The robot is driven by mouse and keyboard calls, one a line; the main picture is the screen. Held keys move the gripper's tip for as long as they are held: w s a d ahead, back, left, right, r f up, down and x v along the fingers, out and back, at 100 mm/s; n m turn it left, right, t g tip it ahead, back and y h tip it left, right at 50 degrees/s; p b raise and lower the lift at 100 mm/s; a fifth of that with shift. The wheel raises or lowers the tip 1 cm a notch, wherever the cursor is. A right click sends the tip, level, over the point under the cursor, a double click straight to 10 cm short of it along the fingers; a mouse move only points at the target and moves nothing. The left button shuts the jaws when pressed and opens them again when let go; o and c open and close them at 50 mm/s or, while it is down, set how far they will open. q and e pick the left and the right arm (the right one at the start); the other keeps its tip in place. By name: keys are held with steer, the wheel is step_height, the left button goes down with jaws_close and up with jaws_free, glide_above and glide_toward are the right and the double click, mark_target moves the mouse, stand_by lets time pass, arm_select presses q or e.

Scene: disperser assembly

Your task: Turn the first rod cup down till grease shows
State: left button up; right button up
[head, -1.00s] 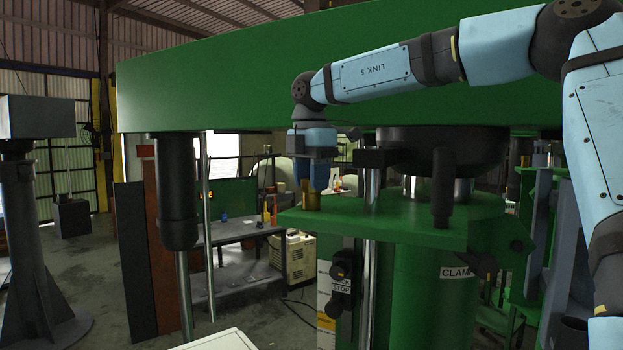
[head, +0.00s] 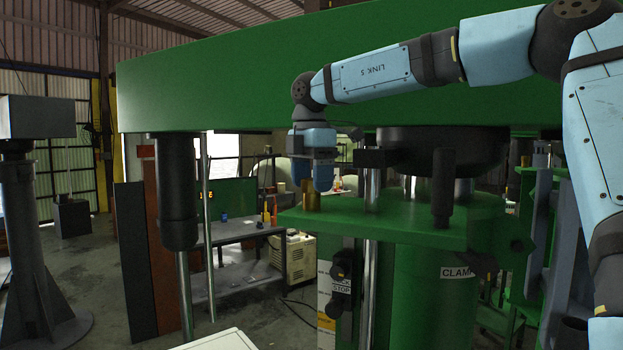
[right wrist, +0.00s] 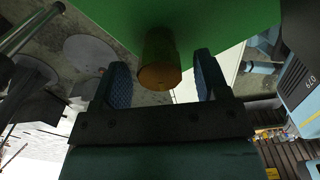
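The first rod cup, a small brass-coloured cylinder (head: 311,199), stands at the left edge of the green clamp plate (head: 400,229). It also shows in the right wrist view (right wrist: 160,66). My right gripper (head: 318,182) points down over the cup from above. In the right wrist view its two blue-padded fingers (right wrist: 163,80) stand on either side of the cup with a visible gap at each side, so it is open and does not touch the cup there. No grease can be made out on the cup. My left gripper is out of view.
A large green beam (head: 250,90) runs just above my right gripper. A steel rod (head: 371,190) stands upright to the right of the cup. A dark cylinder on a rod (head: 176,190) hangs at the left. A workbench (head: 232,232) stands behind.

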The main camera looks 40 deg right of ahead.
mark_target(311, 179)
step_height(311, 179, up, 14)
stand_by(0.6)
steer(key=shift+f, duration=0.2)
stand_by(0.9)
